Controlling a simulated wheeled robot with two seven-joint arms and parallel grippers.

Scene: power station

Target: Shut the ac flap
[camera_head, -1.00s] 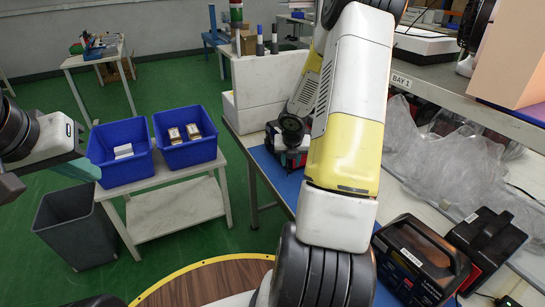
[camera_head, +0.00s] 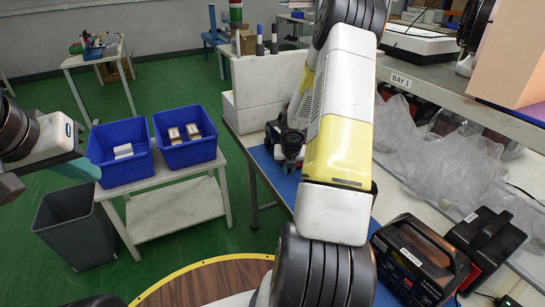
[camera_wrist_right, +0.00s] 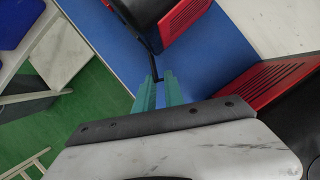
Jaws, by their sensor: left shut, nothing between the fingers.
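In the right wrist view a black and red unit (camera_wrist_right: 182,18) stands on a blue mat, at the top. A thin black strip (camera_wrist_right: 154,66) juts from its lower edge towards my fingertips; I cannot tell if it is the ac flap. My right gripper (camera_wrist_right: 160,78) has two teal fingers with a narrow gap, the mat showing between them. The strip's end is at the tips, and I cannot tell if they touch it. In the head view my right arm hides this gripper. My left gripper (camera_head: 78,169) is at the far left, shut and empty, partly seen.
A second black and red unit (camera_wrist_right: 282,85) is close on the right in the wrist view. Black units (camera_head: 422,262) stand at the right of the bench, under the BAY 1 shelf (camera_head: 440,88). Blue bins (camera_head: 120,170) stand on a side table, above a grey bin (camera_head: 72,228).

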